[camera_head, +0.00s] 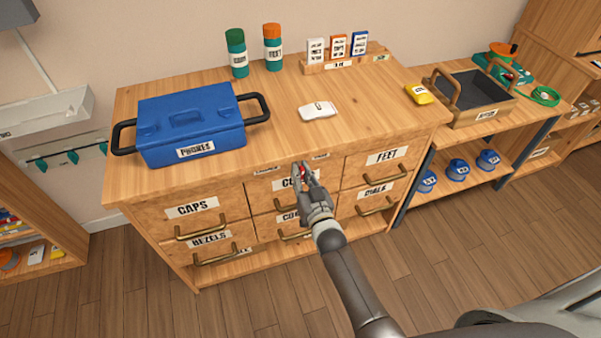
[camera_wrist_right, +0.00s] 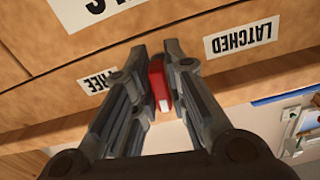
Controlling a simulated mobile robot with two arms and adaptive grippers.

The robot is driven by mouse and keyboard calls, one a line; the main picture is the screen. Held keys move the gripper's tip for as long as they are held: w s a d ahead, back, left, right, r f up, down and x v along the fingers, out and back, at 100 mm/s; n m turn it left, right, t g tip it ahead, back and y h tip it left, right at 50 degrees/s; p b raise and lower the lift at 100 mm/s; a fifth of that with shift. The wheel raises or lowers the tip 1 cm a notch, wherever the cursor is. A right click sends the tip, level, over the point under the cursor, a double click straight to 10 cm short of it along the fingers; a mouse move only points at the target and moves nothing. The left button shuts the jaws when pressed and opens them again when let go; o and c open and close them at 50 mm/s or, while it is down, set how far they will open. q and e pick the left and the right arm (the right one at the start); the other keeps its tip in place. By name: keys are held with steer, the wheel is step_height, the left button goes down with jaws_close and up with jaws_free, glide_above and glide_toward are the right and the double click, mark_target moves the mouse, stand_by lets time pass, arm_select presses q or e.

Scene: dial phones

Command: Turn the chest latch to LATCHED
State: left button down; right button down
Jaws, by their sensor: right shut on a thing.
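The chest (camera_head: 220,190) is a wooden drawer cabinet with a small red latch (camera_wrist_right: 160,87) on its front top rail. The latch also shows in the head view (camera_head: 302,169), mostly hidden by my right gripper (camera_head: 301,172). My right gripper (camera_wrist_right: 157,52) is shut on the latch, with one finger on each side of it. In the wrist view, which is upside down, the LATCHED label (camera_wrist_right: 241,37) is at right and the FREE label (camera_wrist_right: 97,80) at left. The latch stands between the two labels, with a white mark on one end. My left gripper is not in view.
On the chest top are a blue PHONES case (camera_head: 190,120), a white block (camera_head: 318,111), two green bottles (camera_head: 237,55) and a card rack (camera_head: 345,62). Brass drawer handles (camera_head: 203,230) stick out below the latch. A side bench (camera_head: 520,110) holds an open wooden tray (camera_head: 470,113).

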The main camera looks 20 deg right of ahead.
steer(key=n, duration=0.5)
steer(key=shift+d+f+n, duration=0.1)
steer(key=shift+n, duration=0.2)
steer(key=n, duration=0.4)
steer(key=shift+d+n+b, duration=0.1)
steer(key=shift+n+b, duration=0.3)
steer(key=c, duration=1.8)
jaws_free()
steer(key=shift+s, duration=0.1)
steer(key=s, duration=1.2)
steer(key=shift+d, duration=0.2)
